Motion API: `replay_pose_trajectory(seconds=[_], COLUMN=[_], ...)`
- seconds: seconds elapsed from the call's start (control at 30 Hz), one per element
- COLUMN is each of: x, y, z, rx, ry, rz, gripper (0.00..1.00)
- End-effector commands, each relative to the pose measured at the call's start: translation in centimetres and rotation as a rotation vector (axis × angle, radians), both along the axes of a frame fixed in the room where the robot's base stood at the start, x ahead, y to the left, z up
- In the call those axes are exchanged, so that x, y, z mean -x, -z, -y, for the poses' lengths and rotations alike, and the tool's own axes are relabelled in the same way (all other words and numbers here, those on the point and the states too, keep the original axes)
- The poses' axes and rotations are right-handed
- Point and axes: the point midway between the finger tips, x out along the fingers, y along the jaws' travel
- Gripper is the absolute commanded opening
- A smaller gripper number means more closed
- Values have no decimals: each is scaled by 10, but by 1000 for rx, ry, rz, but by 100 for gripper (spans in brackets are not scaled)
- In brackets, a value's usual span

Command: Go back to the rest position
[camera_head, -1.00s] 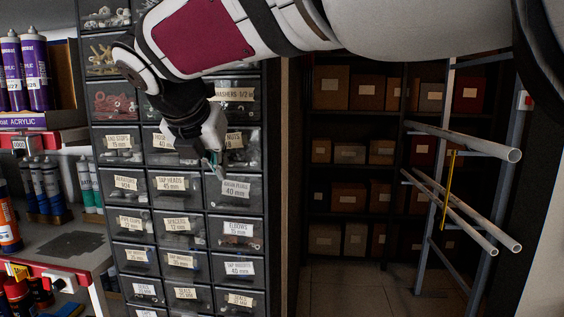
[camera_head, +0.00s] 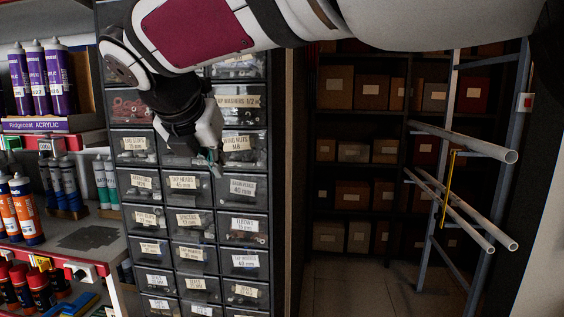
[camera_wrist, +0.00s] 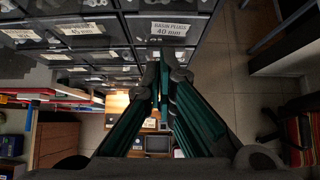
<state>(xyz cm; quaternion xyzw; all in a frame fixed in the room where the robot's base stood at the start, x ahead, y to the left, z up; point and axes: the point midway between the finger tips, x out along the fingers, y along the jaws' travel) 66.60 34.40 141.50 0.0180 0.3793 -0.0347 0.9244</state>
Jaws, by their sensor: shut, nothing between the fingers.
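My gripper (camera_head: 214,163) hangs from my raised arm in front of the labelled drawer cabinet (camera_head: 240,191), near its upper middle drawers. Its fingers are shut and hold nothing. In the wrist view my gripper (camera_wrist: 163,72) shows as two dark green fingers with their tips together, close to the drawer labelled "40 mm" (camera_wrist: 172,30). I cannot tell from the head view exactly how far the fingertips stand from the drawer fronts.
At left, shelves hold purple tubes (camera_head: 43,80), orange bottles (camera_head: 27,207) and dark red cans (camera_head: 40,286). At right, a rack bears white pipes (camera_head: 465,140) that stick out. Shelved boxes (camera_head: 354,152) stand behind. Open floor (camera_head: 345,285) lies between cabinet and rack.

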Motion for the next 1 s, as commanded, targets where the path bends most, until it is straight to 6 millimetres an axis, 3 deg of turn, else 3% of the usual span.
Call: replay_pose_trajectory(seconds=[0.3, 0.5, 0.57, 0.67, 0.77, 1.0], x=[39, 50, 50, 50, 54, 98], y=[-37, -48, -48, -44, -32, 18], z=[-2, -2, 7, 40, 93, 222], rx=[4, 2, -21, -116, -284, -793], ry=[3, 7, 39, 165, 385, 1068], rz=[-3, -5, -9, -23, -46, -70], gripper=[0, 0, 0, 0, 0, 0])
